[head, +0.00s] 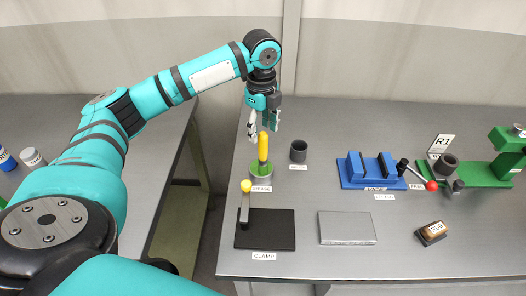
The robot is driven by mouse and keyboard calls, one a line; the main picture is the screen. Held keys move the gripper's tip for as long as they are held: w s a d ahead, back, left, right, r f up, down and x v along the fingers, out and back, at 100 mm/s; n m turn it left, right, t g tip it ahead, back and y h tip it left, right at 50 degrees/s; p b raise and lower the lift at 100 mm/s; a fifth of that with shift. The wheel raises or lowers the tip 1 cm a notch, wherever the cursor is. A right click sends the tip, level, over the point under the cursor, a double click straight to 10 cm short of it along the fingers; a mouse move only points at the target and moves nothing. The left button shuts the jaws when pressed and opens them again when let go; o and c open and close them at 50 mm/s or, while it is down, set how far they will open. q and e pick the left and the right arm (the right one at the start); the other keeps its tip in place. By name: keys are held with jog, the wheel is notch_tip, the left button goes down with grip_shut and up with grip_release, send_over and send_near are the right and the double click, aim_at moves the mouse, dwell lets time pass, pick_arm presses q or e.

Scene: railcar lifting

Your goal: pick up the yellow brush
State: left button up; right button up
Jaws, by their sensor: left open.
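My left gripper (263,123) points down just above or behind the top of the yellow handle. Its fingers are apart and nothing shows between them; I cannot tell the exact gap to the handle. The right gripper is not in view.
A clamp with a yellow knob (246,187) rises from a black plate (273,230) in front of the cup. A dark empty cup (299,151) stands to its right.

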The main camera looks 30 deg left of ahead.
aim_at(263, 148)
pick_arm(q)
notch_tip(263, 148, down, 2)
jog(key=shift+f, duration=0.2)
jog(key=shift+d+f+p, duration=0.1)
jog(key=shift+f+p, duration=0.2)
jog(key=shift+p, duration=0.15)
notch_tip(263, 148, down, 4)
jog(key=shift+s+d+r+p, duration=0.15)
jog(key=shift+p, duration=0.55)
jog(key=shift+f, duration=0.45)
grip_shut()
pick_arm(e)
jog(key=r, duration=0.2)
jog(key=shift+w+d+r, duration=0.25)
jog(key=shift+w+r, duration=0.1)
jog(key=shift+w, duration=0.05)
